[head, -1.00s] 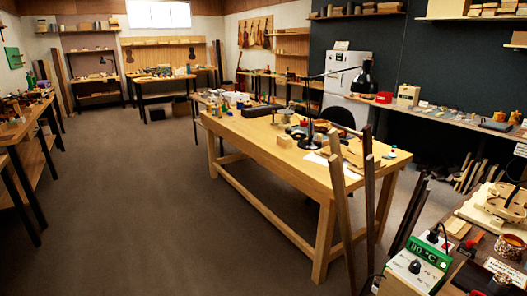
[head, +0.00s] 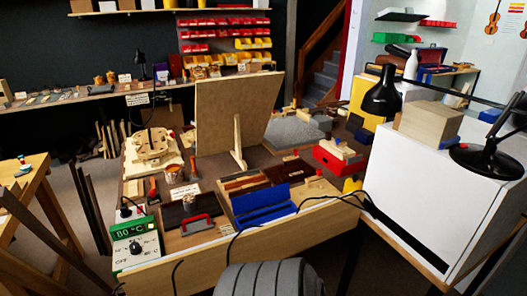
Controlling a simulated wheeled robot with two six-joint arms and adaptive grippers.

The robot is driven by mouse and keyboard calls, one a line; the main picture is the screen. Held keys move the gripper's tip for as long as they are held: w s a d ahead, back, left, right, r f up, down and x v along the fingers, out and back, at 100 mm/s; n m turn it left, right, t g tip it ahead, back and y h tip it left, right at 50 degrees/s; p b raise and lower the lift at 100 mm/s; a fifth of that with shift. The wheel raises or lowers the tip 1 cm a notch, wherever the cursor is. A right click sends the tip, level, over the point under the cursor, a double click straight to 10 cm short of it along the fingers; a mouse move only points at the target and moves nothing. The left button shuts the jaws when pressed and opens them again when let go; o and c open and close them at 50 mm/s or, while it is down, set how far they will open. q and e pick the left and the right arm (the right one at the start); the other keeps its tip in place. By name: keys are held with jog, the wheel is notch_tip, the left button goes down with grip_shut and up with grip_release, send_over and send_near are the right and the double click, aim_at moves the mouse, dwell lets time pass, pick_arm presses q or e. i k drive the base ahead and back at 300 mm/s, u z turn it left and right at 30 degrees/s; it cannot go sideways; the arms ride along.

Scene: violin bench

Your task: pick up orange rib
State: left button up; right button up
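I cannot make out the orange rib for certain. Several thin wood strips in orange-brown, red and dark tones lie in a shallow holder (head: 247,184) at the middle of the workbench (head: 215,247), behind an open blue case (head: 263,205). A small orange-brown piece (head: 153,188) lies left of them, near a pale violin-shaped mould (head: 152,148). Neither of my grippers shows in the head view.
A large upright board (head: 237,105) hides part of the bench. A green 80 °C control box (head: 133,238) stands at the front left corner. A white cabinet (head: 440,170) with black lamps is at right. Loose cables hang over the front edge.

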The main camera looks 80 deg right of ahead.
aim_at(245, 183)
jog(key=z, duration=3.15)
jog(key=i, duration=0.75)
